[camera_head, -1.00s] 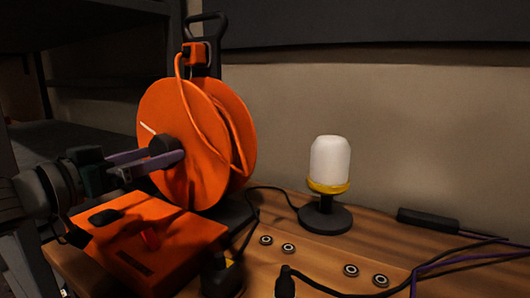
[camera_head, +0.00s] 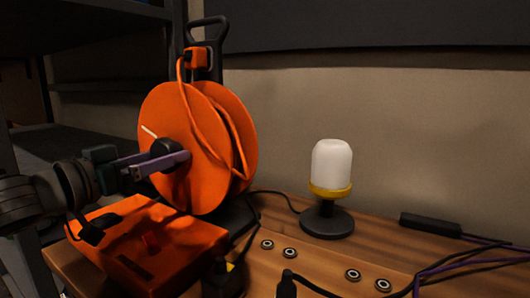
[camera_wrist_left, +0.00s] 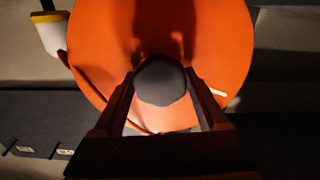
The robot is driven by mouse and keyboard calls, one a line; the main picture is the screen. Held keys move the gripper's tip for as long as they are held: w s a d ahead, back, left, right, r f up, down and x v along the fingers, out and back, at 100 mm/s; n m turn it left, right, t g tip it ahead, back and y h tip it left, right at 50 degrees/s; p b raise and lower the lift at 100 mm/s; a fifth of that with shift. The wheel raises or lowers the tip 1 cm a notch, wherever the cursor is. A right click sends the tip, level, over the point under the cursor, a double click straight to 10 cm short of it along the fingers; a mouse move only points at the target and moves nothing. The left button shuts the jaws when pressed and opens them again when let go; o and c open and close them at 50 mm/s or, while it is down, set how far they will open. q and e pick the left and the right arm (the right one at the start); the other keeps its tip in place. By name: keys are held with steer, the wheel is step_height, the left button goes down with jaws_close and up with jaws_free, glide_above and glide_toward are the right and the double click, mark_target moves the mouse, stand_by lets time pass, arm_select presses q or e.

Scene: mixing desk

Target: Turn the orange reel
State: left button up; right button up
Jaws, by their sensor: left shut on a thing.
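The orange reel (camera_head: 178,185) stands upright on its dark frame at the left of the desk, with a short white mark on its face. A dark round knob (camera_head: 164,147) sticks out from its middle. My left gripper (camera_head: 178,160) is shut on this knob. In the left wrist view, its two fingers (camera_wrist_left: 162,95) lie on either side of the knob (camera_wrist_left: 162,82), with the orange disc (camera_wrist_left: 215,45) behind. The white mark is right of the knob there. My right gripper is not in view.
An orange box (camera_head: 150,245) lies just below my left gripper. A white lamp with a yellow ring (camera_head: 331,180) stands right of the reel. An orange plug (camera_head: 197,58) sits at the frame's top. Cables (camera_head: 450,262) cross the desk's right side.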

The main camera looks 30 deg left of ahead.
arm_select(q)
jaws_close()
steer(key=shift+m, duration=0.4)
steer(key=shift+r+m+p, duration=0.1)
steer(key=shift+m+p, duration=0.35)
steer(key=shift+m, duration=0.45)
steer(key=m, duration=0.3)
steer(key=shift+m, duration=0.3)
steer(key=m, duration=0.3)
steer(key=shift+m+p, duration=0.3)
steer(key=shift+p, duration=0.05)
steer(key=shift+m, duration=2)
steer(key=o, duration=0.8)
jaws_free()
steer(key=shift+o, duration=0.2)
